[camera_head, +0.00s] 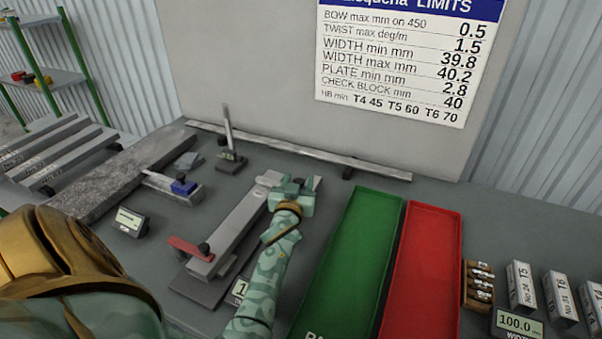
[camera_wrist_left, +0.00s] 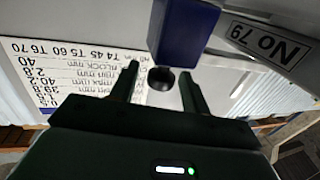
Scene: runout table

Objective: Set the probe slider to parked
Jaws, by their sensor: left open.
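My left gripper (camera_head: 293,195) is at the far end of a long grey measuring fixture (camera_head: 228,230) in the middle of the table. In the left wrist view, a blue block with a round black knob (camera_wrist_left: 160,79) hangs at the top, and I take this to be the probe slider (camera_wrist_left: 184,35). My left gripper (camera_wrist_left: 158,71) is open there, with a finger on each side of the knob. I cannot tell whether the fingers touch it. A grey part labelled No 79 (camera_wrist_left: 268,47) is beside the block. My right gripper is not in view.
A red lever (camera_head: 188,248) sits at the fixture's near end. A green tray (camera_head: 350,260) and a red tray (camera_head: 425,270) lie to the right. A gauge with a blue block (camera_head: 184,187) and a small display (camera_head: 131,221) are to the left. A limits board (camera_head: 400,60) is behind.

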